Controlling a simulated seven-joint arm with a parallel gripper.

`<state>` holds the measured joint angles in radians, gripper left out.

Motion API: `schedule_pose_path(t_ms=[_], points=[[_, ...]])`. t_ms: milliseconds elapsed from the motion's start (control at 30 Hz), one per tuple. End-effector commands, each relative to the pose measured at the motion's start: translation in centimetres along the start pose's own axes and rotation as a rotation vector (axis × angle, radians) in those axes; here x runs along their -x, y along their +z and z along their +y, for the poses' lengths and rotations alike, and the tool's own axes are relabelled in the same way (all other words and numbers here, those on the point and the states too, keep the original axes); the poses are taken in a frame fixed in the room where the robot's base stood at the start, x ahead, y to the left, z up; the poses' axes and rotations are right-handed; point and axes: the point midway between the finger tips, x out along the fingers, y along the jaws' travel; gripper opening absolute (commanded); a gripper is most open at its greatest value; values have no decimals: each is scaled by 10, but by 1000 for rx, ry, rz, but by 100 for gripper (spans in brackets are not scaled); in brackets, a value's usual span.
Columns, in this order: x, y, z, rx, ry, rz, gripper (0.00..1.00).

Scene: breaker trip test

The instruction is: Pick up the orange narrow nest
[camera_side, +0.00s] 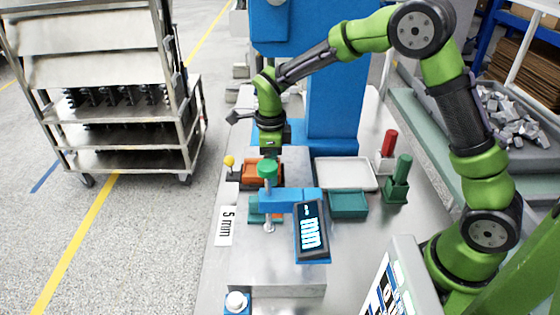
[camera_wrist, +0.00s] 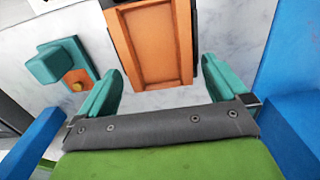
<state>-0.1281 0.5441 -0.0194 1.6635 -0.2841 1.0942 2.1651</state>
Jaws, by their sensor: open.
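The orange narrow nest (camera_wrist: 152,42) is a shallow open tray with raised side walls and a dark strip along its left and right sides. It lies at the top middle of the wrist view and is cut off by the top edge. My gripper (camera_wrist: 162,72) is open, its two teal fingers apart on either side of the nest's near end. Nothing shows held between them.
A white tray (camera_side: 345,174), teal tray (camera_side: 348,205), red post (camera_side: 389,144) and green post (camera_side: 402,168) are to the right. A teal block (camera_wrist: 62,62) lies left in the wrist view.

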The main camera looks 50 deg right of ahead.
Motion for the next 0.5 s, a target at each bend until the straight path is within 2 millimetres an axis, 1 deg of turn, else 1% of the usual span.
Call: schedule_pose_path(t_ms=[67, 233, 267, 500], points=[[-3, 0, 0, -1, 0, -1, 100], [-3, 0, 0, -1, 0, -1, 100], [-3, 0, 0, -1, 0, -1, 98], [-3, 0, 0, 0, 0, -1, 62]])
